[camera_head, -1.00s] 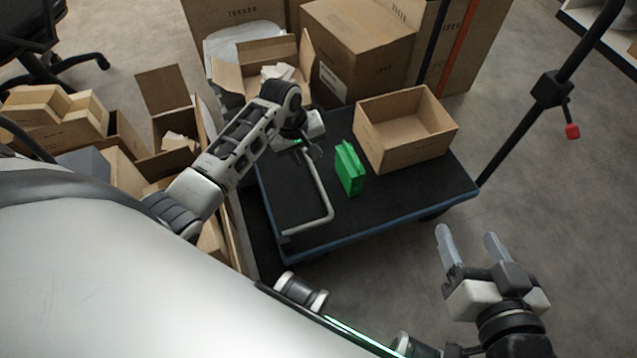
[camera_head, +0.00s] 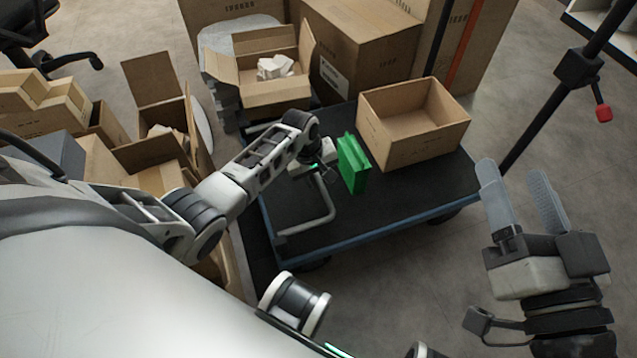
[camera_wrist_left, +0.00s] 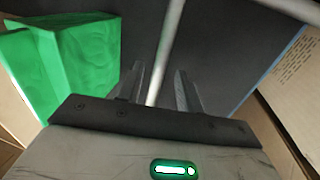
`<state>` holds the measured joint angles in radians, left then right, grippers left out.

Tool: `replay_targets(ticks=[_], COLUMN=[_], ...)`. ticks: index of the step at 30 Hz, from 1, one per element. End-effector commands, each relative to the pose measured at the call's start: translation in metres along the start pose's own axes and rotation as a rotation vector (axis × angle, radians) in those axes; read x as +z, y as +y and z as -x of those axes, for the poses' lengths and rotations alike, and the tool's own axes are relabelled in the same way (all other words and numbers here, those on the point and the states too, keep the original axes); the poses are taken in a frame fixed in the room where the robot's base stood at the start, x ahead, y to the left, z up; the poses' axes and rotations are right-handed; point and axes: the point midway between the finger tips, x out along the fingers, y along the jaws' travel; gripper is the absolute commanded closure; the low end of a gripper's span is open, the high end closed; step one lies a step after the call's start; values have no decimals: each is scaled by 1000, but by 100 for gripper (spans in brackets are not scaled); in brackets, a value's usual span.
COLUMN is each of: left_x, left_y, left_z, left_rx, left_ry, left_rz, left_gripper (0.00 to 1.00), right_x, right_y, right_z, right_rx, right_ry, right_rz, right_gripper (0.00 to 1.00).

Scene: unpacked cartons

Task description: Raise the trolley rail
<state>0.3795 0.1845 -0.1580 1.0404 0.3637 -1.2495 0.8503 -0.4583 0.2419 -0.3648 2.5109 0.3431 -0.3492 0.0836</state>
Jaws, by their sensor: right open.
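The trolley rail (camera_head: 331,207) is a light grey bent bar lying low over the dark trolley deck (camera_head: 405,195). It also shows as a pale bar in the left wrist view (camera_wrist_left: 169,40). My left gripper (camera_wrist_left: 159,78) is over the rail, its two fingers apart on either side of the bar, with gaps visible. I cannot tell how deep the bar sits between them. In the head view my left arm hides part of the rail. My right gripper (camera_head: 520,180) is open and empty, right of the trolley above the floor.
A green block (camera_head: 352,163) stands close beside my left gripper. An open carton (camera_head: 410,135) sits at the deck's back right. More cartons (camera_head: 365,45) stand behind and to the left. A black post with a red knob (camera_head: 603,114) rises at right.

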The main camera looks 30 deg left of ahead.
Motion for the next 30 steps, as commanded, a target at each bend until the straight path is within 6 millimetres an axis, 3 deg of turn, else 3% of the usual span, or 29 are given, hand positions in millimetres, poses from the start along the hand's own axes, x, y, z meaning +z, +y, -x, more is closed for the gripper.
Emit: replay_targets(ticks=[12, 16, 25, 30], left_x=[0, 0, 0, 1], left_y=[0, 0, 0, 0], left_z=[-6, -6, -3, 8], left_rx=[1, 0, 13, 67], left_ry=[0, 0, -1, -1], left_rz=[-1, -1, 0, 1], left_gripper=[64, 100, 100, 100], right_x=[-10, -10, -11, 14], right_y=[0, 0, -2, -3], right_z=[-3, -3, -4, 8], right_rx=[-14, -14, -16, 31], right_ry=[55, 54, 39, -105], right_rz=[61, 61, 45, -114], right_gripper=[38, 38, 38, 38])
